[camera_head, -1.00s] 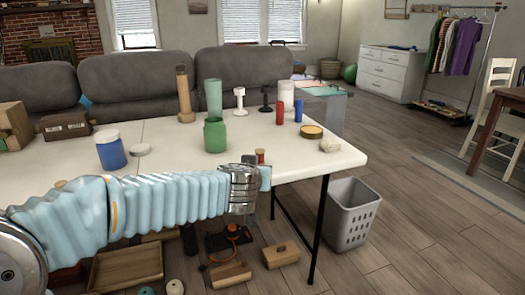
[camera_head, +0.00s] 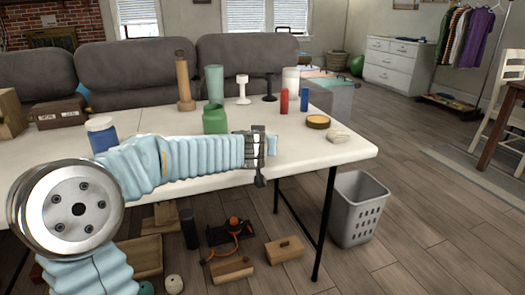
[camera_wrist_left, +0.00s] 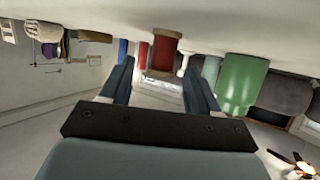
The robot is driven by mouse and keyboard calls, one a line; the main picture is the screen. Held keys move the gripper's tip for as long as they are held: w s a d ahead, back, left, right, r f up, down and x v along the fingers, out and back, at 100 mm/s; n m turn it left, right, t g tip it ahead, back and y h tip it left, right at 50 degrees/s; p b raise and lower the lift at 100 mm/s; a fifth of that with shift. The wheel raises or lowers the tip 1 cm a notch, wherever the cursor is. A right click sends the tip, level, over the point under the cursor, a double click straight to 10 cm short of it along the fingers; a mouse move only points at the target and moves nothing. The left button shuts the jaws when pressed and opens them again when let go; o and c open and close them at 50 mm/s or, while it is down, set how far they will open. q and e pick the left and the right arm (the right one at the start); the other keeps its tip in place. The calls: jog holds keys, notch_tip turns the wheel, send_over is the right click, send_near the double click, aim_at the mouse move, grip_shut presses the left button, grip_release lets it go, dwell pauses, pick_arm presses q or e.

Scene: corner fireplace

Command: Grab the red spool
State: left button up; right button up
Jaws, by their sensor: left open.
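The red spool (camera_wrist_left: 165,48) shows in the left wrist view, with wooden-coloured ends and a red middle. It stands on the table, whose top fills the upper part of that tilted view. My left gripper (camera_wrist_left: 158,78) is open, and the spool appears between its two fingers, near or just beyond the tips. No finger visibly touches it. In the head view my left gripper (camera_head: 260,155) is at the table's front edge and mostly hides the spool. My right gripper is not in view.
On the white table (camera_head: 330,155), a green jar (camera_head: 215,119) stands just behind my gripper. A grey basket (camera_head: 357,208) stands on the floor.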

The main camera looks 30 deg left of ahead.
pick_arm(q)
jog(key=x, duration=0.3)
jog(key=shift+a+f, duration=0.1)
jog(key=c, duration=1)
